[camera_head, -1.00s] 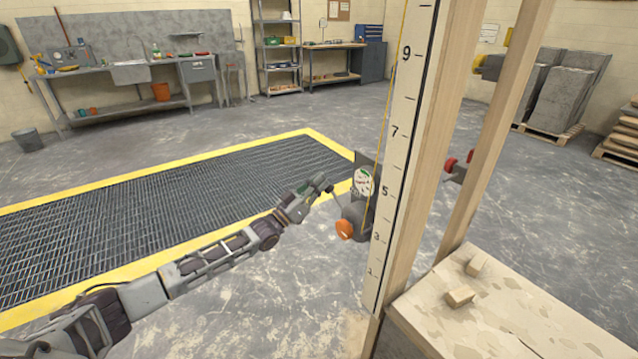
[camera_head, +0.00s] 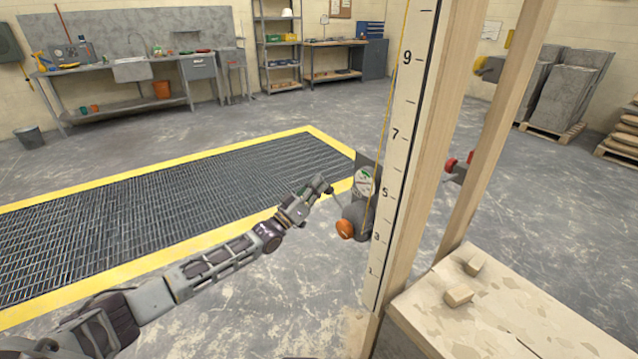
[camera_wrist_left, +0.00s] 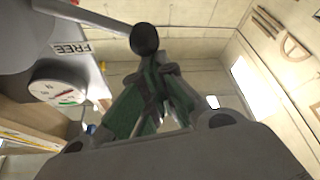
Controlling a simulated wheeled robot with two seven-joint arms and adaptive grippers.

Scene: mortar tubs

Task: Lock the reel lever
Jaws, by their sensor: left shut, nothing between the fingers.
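The reel (camera_head: 354,215) is a grey drum on the wooden post, with an orange crank knob (camera_head: 345,229). A dial (camera_head: 364,181) sits above it and also shows in the left wrist view (camera_wrist_left: 58,90). The reel lever is a thin rod with a black ball knob (camera_wrist_left: 144,38); in the left wrist view it reaches in from the upper left, near a FREE label (camera_wrist_left: 72,49). My left gripper (camera_head: 322,183) is shut and empty, its tips right by the knob. I cannot tell whether they touch. My right gripper is not in view.
A numbered scale board (camera_head: 400,150) and wooden posts (camera_head: 430,150) stand just right of the reel. A pale block-like stand (camera_head: 520,310) with small wood pieces is at the lower right.

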